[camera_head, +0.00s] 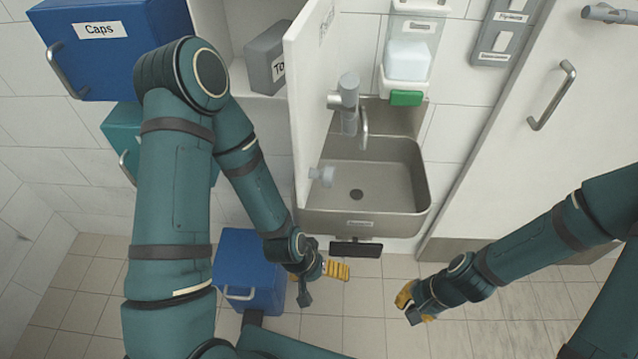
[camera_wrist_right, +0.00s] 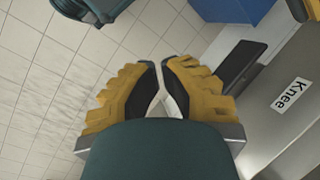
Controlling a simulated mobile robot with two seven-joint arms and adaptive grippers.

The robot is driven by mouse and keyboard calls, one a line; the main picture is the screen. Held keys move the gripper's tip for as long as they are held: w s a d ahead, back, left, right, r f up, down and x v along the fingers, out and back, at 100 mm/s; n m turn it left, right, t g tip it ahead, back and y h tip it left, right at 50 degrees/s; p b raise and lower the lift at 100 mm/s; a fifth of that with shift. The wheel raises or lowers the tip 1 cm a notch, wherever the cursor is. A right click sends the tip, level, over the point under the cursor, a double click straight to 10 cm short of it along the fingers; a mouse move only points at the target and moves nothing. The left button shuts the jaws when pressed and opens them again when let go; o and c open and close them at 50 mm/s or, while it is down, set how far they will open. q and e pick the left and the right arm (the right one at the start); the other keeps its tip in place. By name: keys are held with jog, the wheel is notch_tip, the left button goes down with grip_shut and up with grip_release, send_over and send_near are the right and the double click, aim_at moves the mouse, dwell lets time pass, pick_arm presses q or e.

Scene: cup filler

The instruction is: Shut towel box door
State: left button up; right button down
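The towel box is the white cabinet (camera_head: 213,28) at the top, left of the sink. My right gripper (camera_head: 411,308) hangs over the floor at lower right. In the right wrist view, its yellow-and-black fingers (camera_wrist_right: 160,85) come together with nothing between them.
The sink (camera_head: 375,185) is right of the door, with a tap (camera_head: 350,100) close beside it. A black knee pedal (camera_head: 355,248) is below. A grey box (camera_head: 266,58) stands in the cabinet. A blue Caps box (camera_head: 125,60) is left, a blue bin (camera_head: 245,262) below.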

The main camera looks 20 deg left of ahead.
jog(key=w+a+r+m+y+b, duration=0.1)
jog(key=a+r+m+y, duration=0.3)
jog(key=r, duration=0.5)
jog(key=w+a+r+m+y, duration=0.15)
jog(key=r+m+y, duration=0.3)
jog(key=r, duration=0.55)
jog(key=w+a+r+m+y+b, duration=0.1)
jog(key=w+a+r+m+y, duration=0.15)
jog(key=r+y, duration=0.45)
pick_arm(q)
jog(key=f, duration=0.1)
jog(key=s+f+b, duration=0.1)
jog(key=f, duration=0.1)
jog(key=shift+s+d+f, duration=0.1)
jog(key=shift+f, duration=0.15)
pick_arm(e)
jog(key=s+a+r+h, duration=0.1)
jog(key=s+a+r, duration=0.1)
jog(key=a, duration=1.2)
jog(key=shift+m+h, duration=0.35)
jog(key=shift+m, duration=0.05)
pick_arm(q)
jog(key=shift+s, duration=0.1)
pick_arm(e)
jog(key=shift+w, duration=0.1)
